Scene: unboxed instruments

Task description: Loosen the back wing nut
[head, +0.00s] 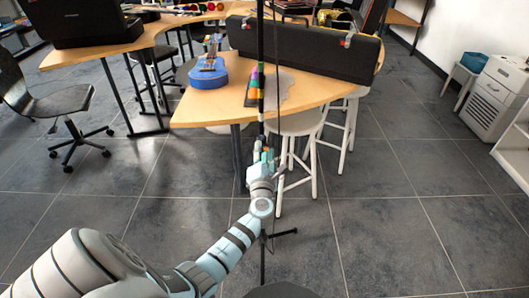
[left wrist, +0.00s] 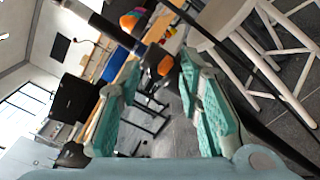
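A thin dark stand pole (head: 262,115) rises upright in the middle of the head view, in front of the wooden table. My left gripper (head: 265,160) is at the pole, below table height. In the left wrist view my left gripper (left wrist: 155,74) is open, with its teal pads apart. A small orange part (left wrist: 165,65) on a black fitting shows at the gap between the fingertips, not clamped. Whether it is the back wing nut, I cannot tell. In the head view the fingers hide most of this spot. My right gripper is not in view.
White stools (head: 299,124) stand close behind the gripper. The stand's foot (head: 284,234) reaches right on the tiled floor. Open floor lies to the right.

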